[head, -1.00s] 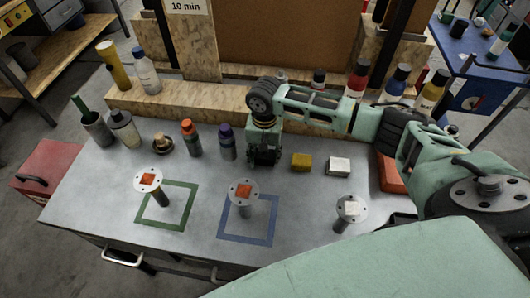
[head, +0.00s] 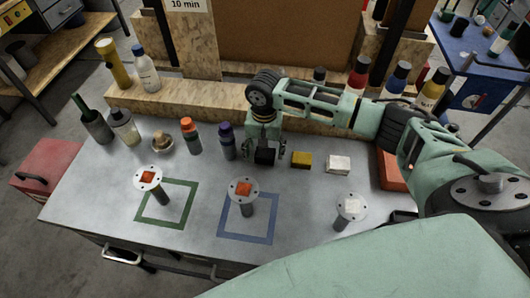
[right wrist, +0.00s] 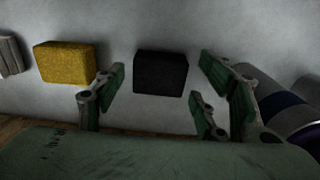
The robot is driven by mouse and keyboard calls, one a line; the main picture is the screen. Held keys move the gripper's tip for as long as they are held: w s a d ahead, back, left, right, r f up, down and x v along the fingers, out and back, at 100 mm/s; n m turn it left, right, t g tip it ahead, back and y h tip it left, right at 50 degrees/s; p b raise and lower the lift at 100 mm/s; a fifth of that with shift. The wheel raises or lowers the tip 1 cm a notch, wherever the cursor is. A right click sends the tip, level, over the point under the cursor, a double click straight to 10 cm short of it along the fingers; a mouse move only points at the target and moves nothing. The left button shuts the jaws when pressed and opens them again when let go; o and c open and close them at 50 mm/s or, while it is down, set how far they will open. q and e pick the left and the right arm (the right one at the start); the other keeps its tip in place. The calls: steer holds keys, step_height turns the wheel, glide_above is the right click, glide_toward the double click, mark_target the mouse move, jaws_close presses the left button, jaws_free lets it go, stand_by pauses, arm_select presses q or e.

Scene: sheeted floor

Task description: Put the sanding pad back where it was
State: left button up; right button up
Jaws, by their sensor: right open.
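A small black block (head: 264,156) lies on the grey table; I cannot tell for sure which block is the sanding pad. My right gripper (head: 265,145) is above it, fingers open on either side. The right wrist view shows the black block (right wrist: 161,73) between the parted fingers (right wrist: 162,88), with gaps on both sides. A yellow block (head: 301,160) and a white block (head: 338,164) lie to its right. Three round-topped posts stand nearer: two with orange squares, left (head: 148,178) and middle (head: 243,189), and one with a pale square (head: 351,206). My left gripper is not in view.
A purple-capped bottle (head: 227,142) and an orange-capped bottle (head: 191,136) stand close left of the gripper. Green (head: 141,205) and blue (head: 222,222) outlines mark the table. A wooden ledge (head: 180,97) with bottles runs behind. A red-orange box (head: 392,172) is at right.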

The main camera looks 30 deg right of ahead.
mark_target(265, 152)
step_height(265, 152, up, 11)
steer(key=b, duration=0.1)
steer(key=shift+f, duration=0.1)
stand_by(0.5)
